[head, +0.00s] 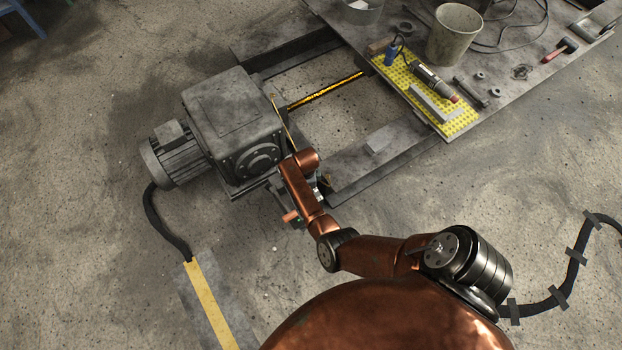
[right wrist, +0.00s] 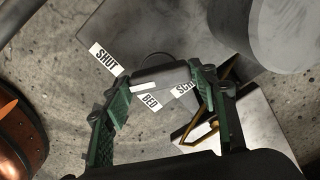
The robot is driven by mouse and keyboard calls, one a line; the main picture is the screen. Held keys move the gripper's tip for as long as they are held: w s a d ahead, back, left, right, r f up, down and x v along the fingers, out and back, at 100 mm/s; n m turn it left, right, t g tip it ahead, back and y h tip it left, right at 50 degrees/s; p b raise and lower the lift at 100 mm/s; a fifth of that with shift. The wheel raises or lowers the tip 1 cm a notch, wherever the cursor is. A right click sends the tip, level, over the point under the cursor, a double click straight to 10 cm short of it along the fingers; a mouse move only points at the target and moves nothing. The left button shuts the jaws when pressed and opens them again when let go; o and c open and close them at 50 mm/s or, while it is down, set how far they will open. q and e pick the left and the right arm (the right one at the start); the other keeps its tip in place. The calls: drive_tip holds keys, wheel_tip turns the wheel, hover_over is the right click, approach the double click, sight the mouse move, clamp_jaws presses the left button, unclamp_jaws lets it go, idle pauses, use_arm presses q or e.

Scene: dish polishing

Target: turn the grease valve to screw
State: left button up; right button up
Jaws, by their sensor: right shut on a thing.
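The grease valve's dark handle (right wrist: 165,74) shows in the right wrist view between the green fingers of my right gripper (right wrist: 158,84), which is shut on it. A short white strip (right wrist: 144,87) lies along the handle's lower left. White labels sit around the valve: SHUT (right wrist: 105,58) at upper left, BED (right wrist: 150,102) just below the handle, and one reading SCR (right wrist: 184,91) at right, partly hidden by a finger. In the head view, my arm hides the valve beside the grey gearbox (head: 235,120). My left gripper is out of view.
A motor (head: 175,155) joins the gearbox's left side. A metal bench (head: 535,25) at upper right holds a bucket (head: 455,35), a yellow perforated mat (head: 455,125) and tools. A cable (head: 165,225) runs along the floor. Open concrete floor lies at left.

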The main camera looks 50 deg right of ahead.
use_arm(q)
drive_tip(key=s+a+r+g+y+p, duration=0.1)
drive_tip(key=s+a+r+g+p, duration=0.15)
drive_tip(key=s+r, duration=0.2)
use_arm(e)
drive_tip(key=n, duration=0.3)
drive_tip(key=shift+r+n, duration=0.2)
drive_tip(key=shift+n, duration=0.2)
drive_tip(key=n+p, duration=0.1)
drive_tip(key=n, duration=0.4)
drive_tip(key=shift+f+p, duration=0.1)
drive_tip(key=shift+p, duration=0.2)
drive_tip(key=n, duration=0.3)
drive_tip(key=shift+p, duration=0.35)
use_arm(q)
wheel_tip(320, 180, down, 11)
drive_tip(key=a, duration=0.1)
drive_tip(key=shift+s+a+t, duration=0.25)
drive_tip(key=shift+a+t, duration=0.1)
use_arm(e)
drive_tip(key=shift+f+n, duration=0.1)
drive_tip(key=shift+n, duration=1.1)
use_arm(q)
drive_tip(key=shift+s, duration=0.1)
use_arm(e)
drive_tip(key=o, duration=1.1)
drive_tip(key=shift+o, duration=0.3)
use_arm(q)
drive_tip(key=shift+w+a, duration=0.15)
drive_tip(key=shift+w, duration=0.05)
